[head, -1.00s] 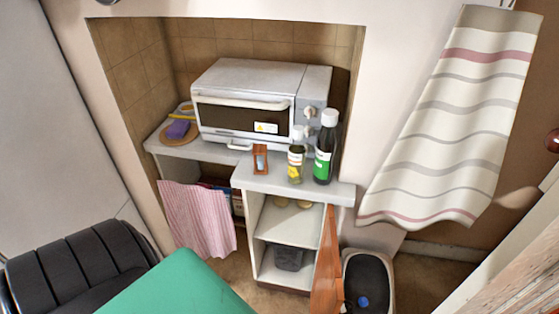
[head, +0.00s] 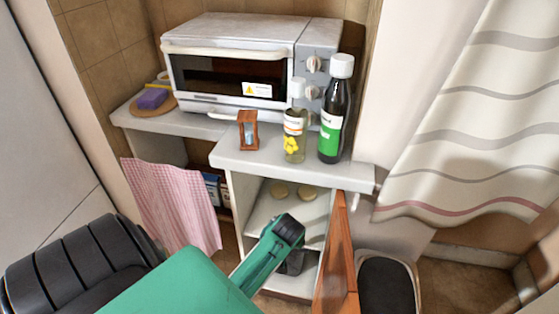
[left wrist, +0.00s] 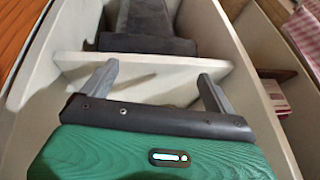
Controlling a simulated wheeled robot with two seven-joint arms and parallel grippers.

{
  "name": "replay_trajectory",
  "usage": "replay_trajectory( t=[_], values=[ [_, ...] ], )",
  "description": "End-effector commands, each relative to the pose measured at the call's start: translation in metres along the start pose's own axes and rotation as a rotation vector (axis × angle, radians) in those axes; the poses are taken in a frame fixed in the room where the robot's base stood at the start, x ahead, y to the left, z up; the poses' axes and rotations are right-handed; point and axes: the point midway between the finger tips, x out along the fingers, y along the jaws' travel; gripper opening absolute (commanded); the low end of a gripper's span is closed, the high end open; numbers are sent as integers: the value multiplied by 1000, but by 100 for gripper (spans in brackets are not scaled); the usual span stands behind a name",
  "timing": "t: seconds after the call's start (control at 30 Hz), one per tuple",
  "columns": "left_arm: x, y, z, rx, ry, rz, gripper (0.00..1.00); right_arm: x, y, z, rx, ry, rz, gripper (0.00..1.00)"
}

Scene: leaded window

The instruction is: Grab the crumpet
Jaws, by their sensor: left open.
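Two round, pale brown crumpets, one on the left (head: 280,190) and one on the right (head: 307,193), lie side by side on the upper shelf (head: 262,219) of the open white cabinet. My left gripper (left wrist: 155,82) is open and empty in the left wrist view, its two fingers spread before the shelf's front edge. In the head view its green arm reaches in front of the cabinet, with the dark gripper end (head: 287,230) just below and in front of the crumpets. The crumpets are not visible in the left wrist view. My right gripper is not in view.
A brown wooden door (head: 338,262) stands open at the cabinet's right. A dark object (left wrist: 150,25) sits in the lower compartment. On the counter above stand an hourglass (head: 248,130), a yellow-labelled bottle (head: 294,140), a dark bottle (head: 335,115) and a toaster oven (head: 235,75).

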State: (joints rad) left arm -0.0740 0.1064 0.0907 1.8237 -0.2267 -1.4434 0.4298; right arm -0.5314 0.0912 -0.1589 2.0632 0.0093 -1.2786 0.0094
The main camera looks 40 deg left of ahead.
Motion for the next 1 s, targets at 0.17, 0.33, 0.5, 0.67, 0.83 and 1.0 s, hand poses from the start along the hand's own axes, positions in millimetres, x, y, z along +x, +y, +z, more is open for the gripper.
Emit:
replay_trajectory(
  t=[0.17, 0.33, 0.5, 0.67, 0.83, 1.0],
  values=[
    [12, -11, -44, -143, 15, -53, 91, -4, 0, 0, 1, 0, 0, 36],
    [27, -21, -91, -299, 24, -103, 91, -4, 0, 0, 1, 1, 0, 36],
    [40, -31, -146, -496, 29, -151, 91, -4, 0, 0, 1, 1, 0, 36],
    [46, -36, -184, -641, 25, -179, 91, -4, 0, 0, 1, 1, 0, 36],
    [48, -37, -203, -722, 20, -192, 91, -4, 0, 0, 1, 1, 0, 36],
    [59, -40, -207, -742, 19, -197, 91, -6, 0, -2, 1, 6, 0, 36]
  ],
)
